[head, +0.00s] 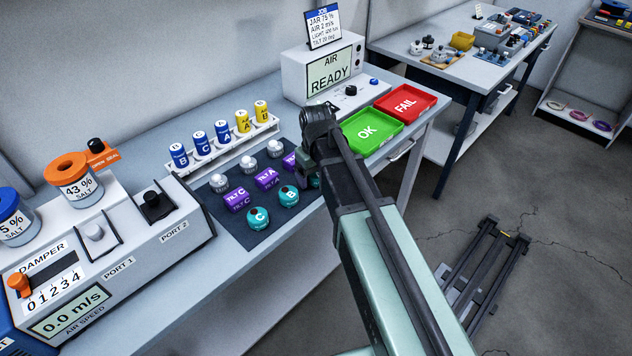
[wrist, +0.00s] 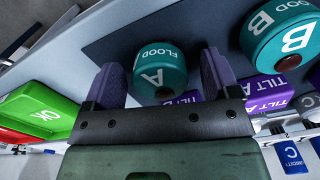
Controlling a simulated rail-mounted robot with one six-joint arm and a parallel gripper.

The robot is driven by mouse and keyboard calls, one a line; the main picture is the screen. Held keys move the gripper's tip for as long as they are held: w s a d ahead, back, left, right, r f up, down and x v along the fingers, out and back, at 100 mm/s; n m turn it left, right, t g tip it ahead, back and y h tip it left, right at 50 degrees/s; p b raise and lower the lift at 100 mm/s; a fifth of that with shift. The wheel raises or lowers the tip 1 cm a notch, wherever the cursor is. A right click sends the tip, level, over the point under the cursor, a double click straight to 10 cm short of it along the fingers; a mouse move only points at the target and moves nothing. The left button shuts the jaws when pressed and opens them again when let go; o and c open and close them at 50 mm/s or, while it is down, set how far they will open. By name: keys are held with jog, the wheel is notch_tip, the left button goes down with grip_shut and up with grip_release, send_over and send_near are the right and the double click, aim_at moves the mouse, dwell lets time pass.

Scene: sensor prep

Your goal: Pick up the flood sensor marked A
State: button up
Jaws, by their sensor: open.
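The flood sensor marked A (wrist: 158,66) is a round teal puck with white lettering, on the dark mat. In the wrist view it is between the two purple-grey fingers of my gripper (wrist: 164,76), with a gap visible on each side. My gripper is open and not closed on it. In the head view only a teal sliver (head: 314,183) shows beside my arm, which hides the rest. Flood sensors B (head: 288,196) and C (head: 258,218) stand to its left in the head view. B also shows at the upper right of the wrist view (wrist: 283,35).
Purple tilt sensors (head: 267,178) and silver-topped knobs (head: 247,163) stand close behind on the mat. A rack of blue and yellow cylinders (head: 222,132) is behind them. The green OK tray (head: 385,117) and red FAIL tray (head: 418,93) are to the right.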

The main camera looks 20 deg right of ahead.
jog(key=shift+r, duration=0.1)
jog(key=c, duration=1)
jog(key=shift+c, duration=0.2)
jog(key=shift+r, duration=0.1)
